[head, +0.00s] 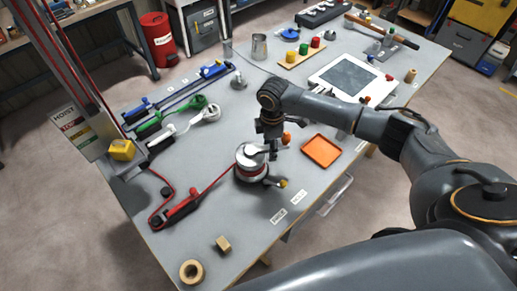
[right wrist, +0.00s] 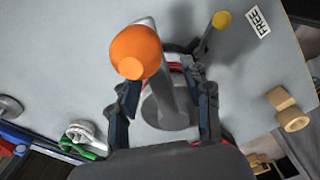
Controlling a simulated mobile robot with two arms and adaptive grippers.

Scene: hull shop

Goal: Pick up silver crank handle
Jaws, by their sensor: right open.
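The silver crank handle (head: 255,149) lies across the top of a round winch drum (head: 250,171) at the table's near middle. Its orange knob (head: 287,138) shows just right of my gripper. In the right wrist view, the silver crank handle (right wrist: 166,92) runs between the two fingers, with the orange knob (right wrist: 135,50) beyond the fingertips. My right gripper (head: 271,153) points down over the crank; it also shows in the right wrist view (right wrist: 164,88), open, with a finger on each side of the crank arm. Contact cannot be told. My left gripper is not in view.
A yellow-tipped lever (head: 283,184) sticks out at the winch base. A red strap runs left to a red-handled tool (head: 183,206). An orange tray (head: 321,151) lies to the right. A tape roll (head: 191,272) and wooden block (head: 223,243) lie at the near edge.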

